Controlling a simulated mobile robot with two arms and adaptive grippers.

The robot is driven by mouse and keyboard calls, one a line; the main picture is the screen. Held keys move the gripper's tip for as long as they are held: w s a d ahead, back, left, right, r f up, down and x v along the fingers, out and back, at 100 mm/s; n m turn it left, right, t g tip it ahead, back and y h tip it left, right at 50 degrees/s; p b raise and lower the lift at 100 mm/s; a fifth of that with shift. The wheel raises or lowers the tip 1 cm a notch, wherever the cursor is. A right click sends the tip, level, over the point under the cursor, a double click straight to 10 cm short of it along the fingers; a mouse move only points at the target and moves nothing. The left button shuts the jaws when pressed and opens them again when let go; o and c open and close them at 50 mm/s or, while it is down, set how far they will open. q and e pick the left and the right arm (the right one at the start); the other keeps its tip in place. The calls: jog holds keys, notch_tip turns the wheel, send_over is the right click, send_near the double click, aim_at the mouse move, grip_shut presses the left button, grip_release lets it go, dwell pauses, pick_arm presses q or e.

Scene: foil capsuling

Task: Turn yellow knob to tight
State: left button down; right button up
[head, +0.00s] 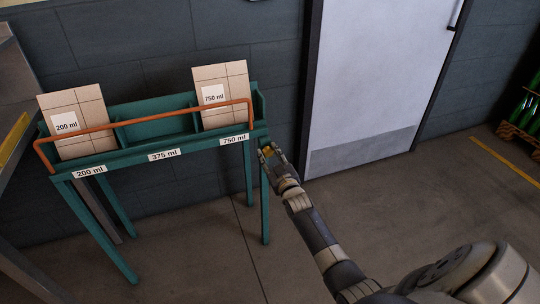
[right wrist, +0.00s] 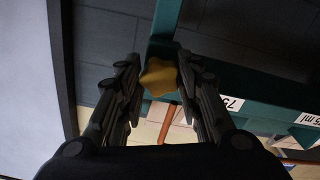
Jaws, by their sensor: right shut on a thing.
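The yellow knob (right wrist: 159,77) is a lobed knob at the end of the green rack (head: 190,142), near its right front leg. In the head view the knob (head: 268,150) is small and partly covered by my right gripper (head: 272,153). In the right wrist view the fingers of my right gripper (right wrist: 160,85) stand on both sides of the knob, shut on it. No tight mark can be made out. My left gripper is not in view.
The rack holds cardboard blanks in its 200 ml slot (head: 75,118) and 750 ml slot (head: 222,92); the 375 ml slot (head: 160,128) looks empty. An orange rail (head: 150,119) runs along the front. A pale door (head: 375,75) stands behind. Open floor lies to the right.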

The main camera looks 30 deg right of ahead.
jog(key=o, duration=1.1)
jog(key=shift+c, duration=0.2)
jog(key=v, duration=1.2)
